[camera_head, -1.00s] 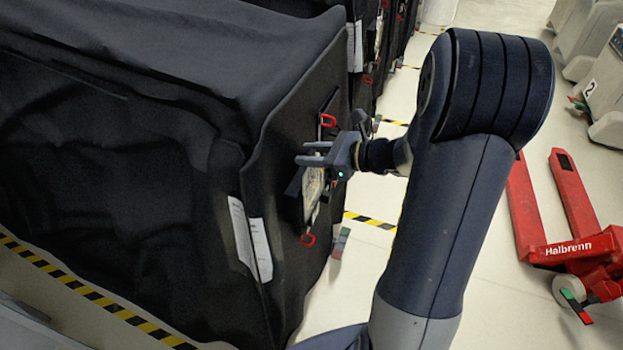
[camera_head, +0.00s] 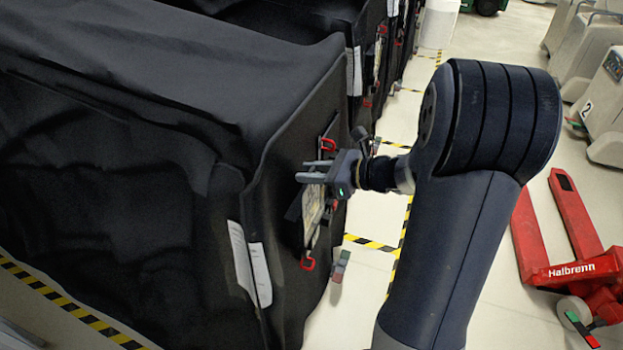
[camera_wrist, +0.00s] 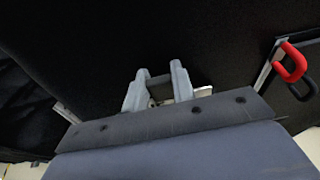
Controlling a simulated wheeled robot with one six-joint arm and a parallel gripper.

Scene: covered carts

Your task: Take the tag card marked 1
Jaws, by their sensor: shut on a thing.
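My gripper (camera_head: 306,171) is at the end face of the nearest black covered cart, level with the upper part of a pale tag card (camera_head: 313,212) in a dark holder there. Its two fingers point left along the cover. In the wrist view my gripper (camera_wrist: 158,84) shows its grey fingers a little apart, with a dark bar and a small pale piece between them. The jaws are shut on what looks like the tag card, mostly hidden behind my gripper body. No number on it can be read.
The black cart cover (camera_head: 110,190) fills the left. Red clips (camera_head: 308,264) sit above and below the holder, and white sheets (camera_head: 258,274) hang near the cart's corner. More covered carts stand behind. A red pallet jack (camera_head: 575,260) is at the right. Striped floor lies between.

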